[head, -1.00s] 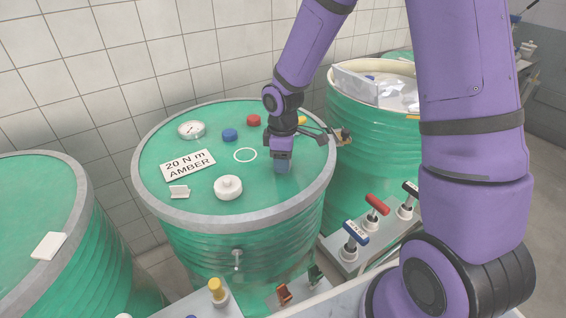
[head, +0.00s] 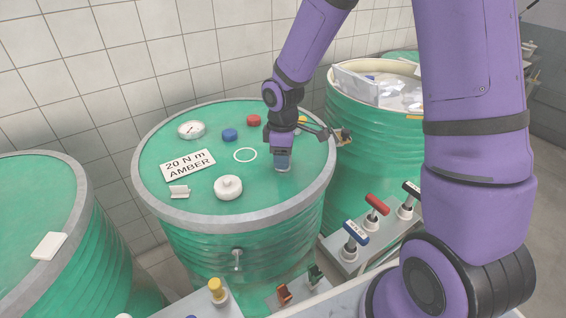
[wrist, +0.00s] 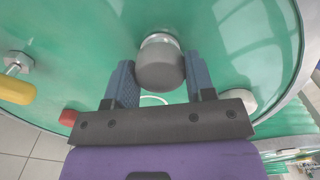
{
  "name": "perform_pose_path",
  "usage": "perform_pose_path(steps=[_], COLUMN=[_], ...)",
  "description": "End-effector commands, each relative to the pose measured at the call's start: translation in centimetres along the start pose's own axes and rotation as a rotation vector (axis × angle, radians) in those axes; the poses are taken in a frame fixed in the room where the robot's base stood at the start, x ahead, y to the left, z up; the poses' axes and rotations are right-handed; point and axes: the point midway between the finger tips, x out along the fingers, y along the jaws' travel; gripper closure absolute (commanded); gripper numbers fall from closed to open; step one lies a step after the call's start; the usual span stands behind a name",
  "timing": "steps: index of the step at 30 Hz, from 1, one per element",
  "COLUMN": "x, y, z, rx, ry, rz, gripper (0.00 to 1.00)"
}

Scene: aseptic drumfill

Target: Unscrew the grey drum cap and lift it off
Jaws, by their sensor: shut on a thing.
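The grey drum cap (wrist: 160,70) sits between the two blue-grey fingers of my gripper (wrist: 161,84) in the wrist view. My gripper is shut on it. A pale, shiny neck (wrist: 160,39) shows just past the cap; I cannot tell whether the cap is still touching it. In the head view my gripper (head: 283,162) points down over the right part of the middle green drum's lid (head: 210,205), and its fingers hide the cap.
The lid also carries a white knobbed cap (head: 228,187), a blue cap (head: 230,134), a red cap (head: 253,120), a gauge (head: 191,129) and a label plate (head: 188,165). An open drum (head: 345,125) stands at right, and valves with coloured handles (head: 356,232) stand in front.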

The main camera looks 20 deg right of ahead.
Motion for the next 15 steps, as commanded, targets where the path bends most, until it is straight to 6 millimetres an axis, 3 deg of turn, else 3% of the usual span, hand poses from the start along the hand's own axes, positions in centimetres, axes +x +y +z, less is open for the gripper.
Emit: perform_pose_path(steps=[15], x=[-2.0], y=[0.0], z=[0.0], rx=[0.001], ry=[0.001], rz=[0.001], gripper=[0.83])
